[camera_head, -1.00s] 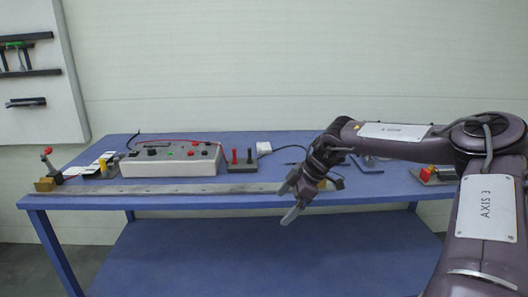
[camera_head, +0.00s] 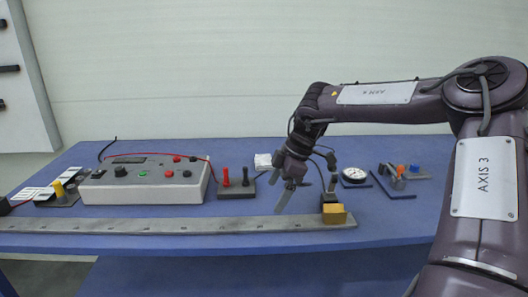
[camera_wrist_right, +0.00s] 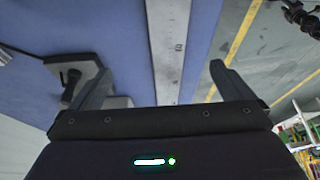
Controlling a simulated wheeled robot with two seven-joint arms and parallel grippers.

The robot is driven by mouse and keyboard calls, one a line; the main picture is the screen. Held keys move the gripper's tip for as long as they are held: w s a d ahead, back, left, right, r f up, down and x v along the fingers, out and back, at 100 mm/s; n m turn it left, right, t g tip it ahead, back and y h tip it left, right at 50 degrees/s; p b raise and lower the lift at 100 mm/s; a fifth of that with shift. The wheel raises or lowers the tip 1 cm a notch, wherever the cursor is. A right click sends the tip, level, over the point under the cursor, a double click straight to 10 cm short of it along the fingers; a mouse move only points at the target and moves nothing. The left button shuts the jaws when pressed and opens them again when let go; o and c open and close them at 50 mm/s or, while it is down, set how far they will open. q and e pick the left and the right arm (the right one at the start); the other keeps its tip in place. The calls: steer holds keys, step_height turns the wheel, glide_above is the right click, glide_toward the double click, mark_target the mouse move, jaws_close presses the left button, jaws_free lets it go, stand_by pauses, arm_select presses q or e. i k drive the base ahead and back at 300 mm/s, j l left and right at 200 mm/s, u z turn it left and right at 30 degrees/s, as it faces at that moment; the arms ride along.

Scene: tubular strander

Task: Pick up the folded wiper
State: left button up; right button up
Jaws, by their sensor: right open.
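The folded wiper seems to be the small white folded piece (camera_head: 263,161) lying on the blue bench, behind and to the left of my right gripper. My right gripper (camera_head: 281,197) is open and empty, with its fingers pointing down above the bench near the steel bar. In the right wrist view the open fingers (camera_wrist_right: 158,70) have the steel bar between them, farther off. I cannot make out the wiper for certain in that view. My left gripper is in neither view.
A dial gauge (camera_head: 354,176) lies to the right.

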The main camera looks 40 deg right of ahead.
mark_target(262, 162)
steer(key=i+l, duration=0.4)
steer(key=l, duration=0.15)
steer(key=i+l, duration=0.4)
steer(key=l, duration=0.15)
